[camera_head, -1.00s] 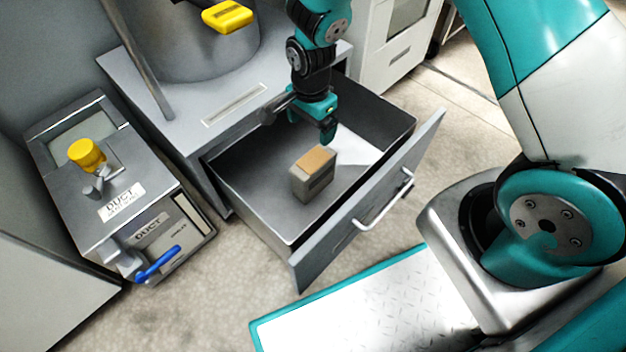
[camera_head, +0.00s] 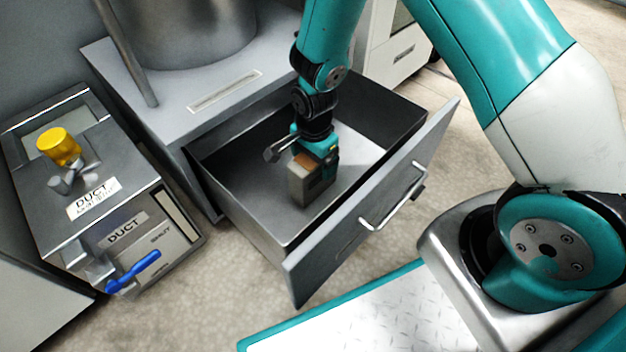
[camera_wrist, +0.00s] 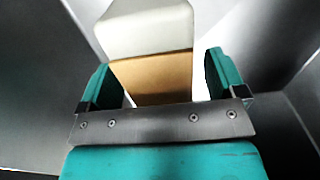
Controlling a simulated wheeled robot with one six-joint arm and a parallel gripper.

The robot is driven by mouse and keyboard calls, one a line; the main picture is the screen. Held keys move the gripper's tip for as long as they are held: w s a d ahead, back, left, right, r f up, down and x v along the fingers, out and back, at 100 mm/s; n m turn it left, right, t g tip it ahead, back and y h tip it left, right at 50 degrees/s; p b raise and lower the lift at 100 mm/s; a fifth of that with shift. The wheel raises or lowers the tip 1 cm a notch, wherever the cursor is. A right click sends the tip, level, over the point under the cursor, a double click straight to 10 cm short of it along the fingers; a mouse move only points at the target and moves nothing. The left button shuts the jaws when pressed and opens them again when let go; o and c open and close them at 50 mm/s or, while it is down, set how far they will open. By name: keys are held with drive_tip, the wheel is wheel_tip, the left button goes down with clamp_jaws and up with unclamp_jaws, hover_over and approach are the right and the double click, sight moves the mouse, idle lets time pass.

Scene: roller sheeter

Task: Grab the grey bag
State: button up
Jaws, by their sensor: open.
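The grey bag (camera_head: 313,187) is a small box-like block with a tan top, standing in the open drawer. In the wrist view the bag (camera_wrist: 150,32) shows a pale grey face and its tan part between my fingers. My gripper (camera_head: 317,152) is down in the drawer right at the bag's top. In the wrist view my gripper (camera_wrist: 162,80) is open, with one teal finger on each side of the tan part. The bag's lower part is hidden in the wrist view.
The open drawer (camera_head: 245,209) has raised walls around the bag and a front panel with a handle (camera_head: 392,199). A metal duct box (camera_head: 140,205) with a yellow knob (camera_head: 59,147) and a blue lever (camera_head: 133,272) stands at the left. The drawer floor right of the bag is clear.

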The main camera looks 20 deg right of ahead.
drive_tip(key=shift+f, duration=0.65)
drive_tip(key=shift+r, duration=0.1)
drive_tip(key=c, duration=1.2)
drive_tip(key=shift+c, duration=0.8)
drive_tip(key=shift+r, duration=0.15)
